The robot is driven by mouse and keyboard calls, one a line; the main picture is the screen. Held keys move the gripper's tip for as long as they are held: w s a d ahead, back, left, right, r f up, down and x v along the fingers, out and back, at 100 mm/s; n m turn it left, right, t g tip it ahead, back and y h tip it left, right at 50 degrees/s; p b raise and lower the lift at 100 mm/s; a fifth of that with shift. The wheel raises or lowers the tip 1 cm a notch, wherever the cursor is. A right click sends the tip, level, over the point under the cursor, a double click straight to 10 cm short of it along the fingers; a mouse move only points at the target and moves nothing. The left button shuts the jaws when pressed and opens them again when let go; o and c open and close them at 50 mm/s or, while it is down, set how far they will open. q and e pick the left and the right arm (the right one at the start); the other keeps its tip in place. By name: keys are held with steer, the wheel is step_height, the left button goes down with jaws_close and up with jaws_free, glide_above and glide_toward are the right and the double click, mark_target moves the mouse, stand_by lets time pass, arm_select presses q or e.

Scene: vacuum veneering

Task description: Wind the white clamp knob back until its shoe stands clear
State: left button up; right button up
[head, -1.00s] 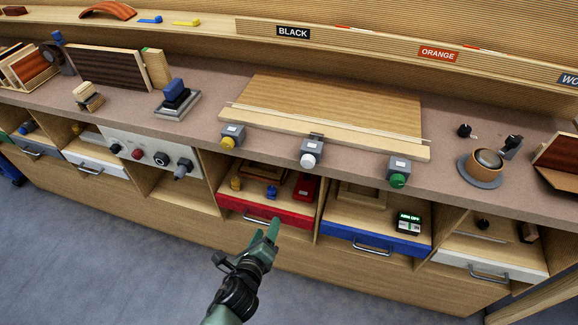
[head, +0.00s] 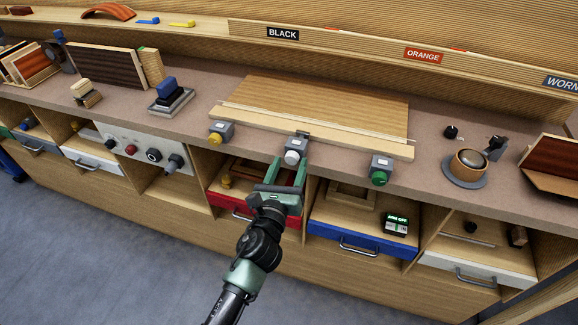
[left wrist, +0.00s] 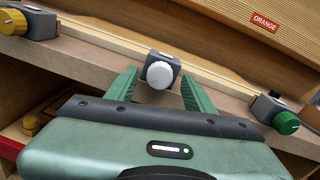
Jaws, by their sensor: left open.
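The white clamp knob (head: 292,157) sits on the front of a grey clamp block (head: 298,143) at the middle of the bench edge. Its shoe is hidden or too small to make out. My left gripper (head: 288,172) is open just in front of the knob, its two green fingers pointing at it. In the left wrist view the knob (left wrist: 160,74) appears centred between the fingertips (left wrist: 160,82), with a gap on either side and no contact visible. My right gripper is not in view.
A yellow-knob clamp (head: 217,137) and a green-knob clamp (head: 380,176) flank it along the board's strip (head: 340,139). Below are an open red drawer (head: 228,203) and a blue drawer (head: 350,236).

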arm_select(q)
jaws_close()
